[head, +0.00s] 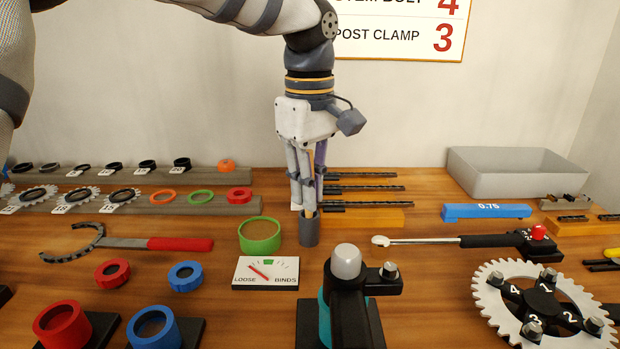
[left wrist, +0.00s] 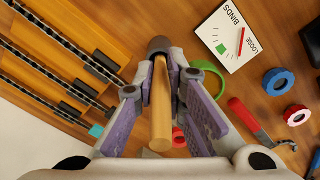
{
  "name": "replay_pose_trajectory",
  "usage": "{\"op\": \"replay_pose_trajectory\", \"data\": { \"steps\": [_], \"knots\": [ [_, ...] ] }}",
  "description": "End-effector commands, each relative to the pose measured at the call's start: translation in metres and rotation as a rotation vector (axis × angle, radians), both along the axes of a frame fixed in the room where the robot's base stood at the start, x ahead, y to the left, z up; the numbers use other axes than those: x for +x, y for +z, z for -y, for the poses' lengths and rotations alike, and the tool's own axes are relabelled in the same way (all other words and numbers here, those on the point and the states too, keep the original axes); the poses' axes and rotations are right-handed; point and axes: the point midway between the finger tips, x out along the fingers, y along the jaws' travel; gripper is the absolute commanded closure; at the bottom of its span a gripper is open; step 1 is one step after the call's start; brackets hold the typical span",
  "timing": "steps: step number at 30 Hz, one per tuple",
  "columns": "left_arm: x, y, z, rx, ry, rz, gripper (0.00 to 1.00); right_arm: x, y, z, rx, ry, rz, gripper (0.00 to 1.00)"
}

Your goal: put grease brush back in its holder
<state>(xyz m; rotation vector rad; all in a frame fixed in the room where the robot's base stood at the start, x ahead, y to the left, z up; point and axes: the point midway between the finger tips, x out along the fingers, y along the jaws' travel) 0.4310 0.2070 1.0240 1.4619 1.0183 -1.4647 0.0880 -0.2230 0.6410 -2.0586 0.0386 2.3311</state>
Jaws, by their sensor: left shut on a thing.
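The grease brush (head: 309,190) is upright, its wooden handle between the fingers of my left gripper (head: 307,203), which points down and is shut on it. The handle also shows in the left wrist view (left wrist: 161,112), between the purple-padded fingers. A dark grey cup-shaped holder (head: 309,232) stands on the bench directly under the fingertips, and the brush's lower end meets its mouth. The holder also shows beyond the fingertips in the left wrist view (left wrist: 159,44). The bristles are hidden, and I cannot tell how deep the brush sits. My right gripper is not in view.
A green ring (head: 260,236) stands close left of the holder, and a loose/binds gauge card (head: 266,273) lies in front. A teal and black stand (head: 345,310) is in front, and a torque wrench (head: 440,240) lies right.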

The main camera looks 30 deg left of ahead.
Motion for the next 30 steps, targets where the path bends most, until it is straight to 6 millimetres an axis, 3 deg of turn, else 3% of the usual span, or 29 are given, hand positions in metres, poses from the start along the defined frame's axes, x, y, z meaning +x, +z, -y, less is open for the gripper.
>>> {"op": "replay_pose_trajectory", "data": {
  "steps": [5,6,9,19,30],
  "knots": [
    [0.000,-0.001,0.000,0.000,0.000,0.001,1.00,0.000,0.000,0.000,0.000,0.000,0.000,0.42],
    [0.000,-0.001,0.000,0.001,0.000,0.001,0.86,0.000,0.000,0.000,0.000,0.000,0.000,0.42],
    [0.000,-0.001,0.000,0.001,0.000,0.001,0.65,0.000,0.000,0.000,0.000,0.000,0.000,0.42],
    [0.001,0.004,0.000,0.001,0.001,0.003,0.65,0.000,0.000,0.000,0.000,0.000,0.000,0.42],
    [0.001,0.093,0.000,0.001,0.001,0.006,0.65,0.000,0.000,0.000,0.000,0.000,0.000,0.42]
  ]
}}
